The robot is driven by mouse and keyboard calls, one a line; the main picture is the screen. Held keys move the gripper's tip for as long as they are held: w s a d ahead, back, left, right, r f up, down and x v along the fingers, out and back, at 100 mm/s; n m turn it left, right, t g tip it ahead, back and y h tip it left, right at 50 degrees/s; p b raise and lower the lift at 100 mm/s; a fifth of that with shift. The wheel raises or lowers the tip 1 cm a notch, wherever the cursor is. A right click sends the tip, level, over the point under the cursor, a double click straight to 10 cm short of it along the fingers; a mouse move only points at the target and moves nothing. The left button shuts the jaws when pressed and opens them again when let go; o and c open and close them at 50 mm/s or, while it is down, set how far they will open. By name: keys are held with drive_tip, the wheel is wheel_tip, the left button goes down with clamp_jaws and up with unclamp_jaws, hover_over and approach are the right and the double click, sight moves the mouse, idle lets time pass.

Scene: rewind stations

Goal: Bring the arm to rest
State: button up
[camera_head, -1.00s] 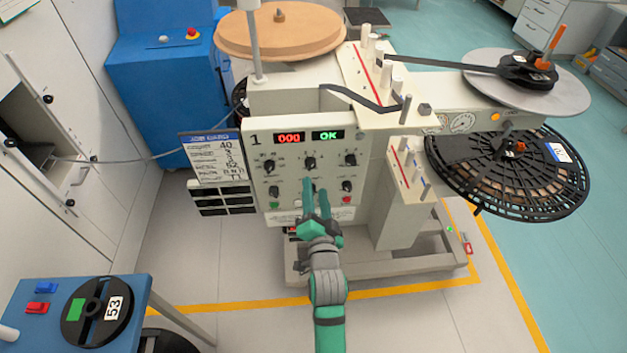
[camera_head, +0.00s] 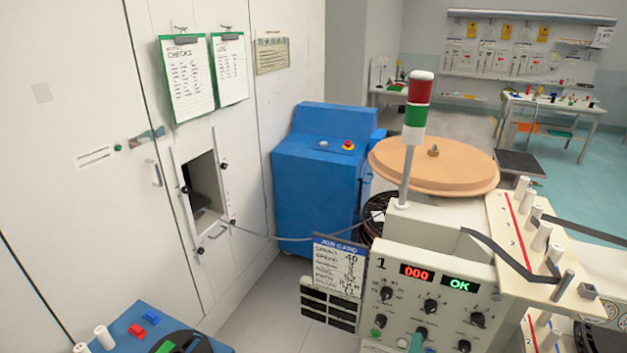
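Only a green fingertip of my gripper (camera_head: 418,340) shows, at the bottom edge of the head view, in front of the lower part of the control panel (camera_head: 470,276). The rest of my gripper and my arm are below the picture. Whether the fingers are open or shut does not show, nor whether they touch the panel. The panel belongs to station 1, with several black knobs, a red "000" display (camera_head: 416,274) and a green "OK" display (camera_head: 460,284).
A job card (camera_head: 338,268) hangs left of the panel. A red and green signal lamp (camera_head: 416,105) stands above it, beside a tan disc (camera_head: 433,166). A blue cabinet (camera_head: 322,165) stands behind. A blue table (camera_head: 135,325) is at bottom left. Pale floor shows between.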

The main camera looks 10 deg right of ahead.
drive_tip(key=s+a+f+n+y, duration=0.2)
drive_tip(key=s+a+f+n, duration=0.25)
drive_tip(key=a, duration=0.45)
drive_tip(key=s+a+f+n+y, duration=0.2)
drive_tip(key=s+a+f+n, duration=0.15)
drive_tip(key=s+a, duration=0.35)
drive_tip(key=s+a+n+y, duration=0.5)
drive_tip(key=s+a+n, duration=0.3)
drive_tip(key=s+a, duration=0.7)
drive_tip(key=shift+s+r, duration=0.2)
drive_tip(key=shift+s, duration=0.4)
drive_tip(key=shift+w+d, duration=0.1)
drive_tip(key=shift+w, duration=0.05)
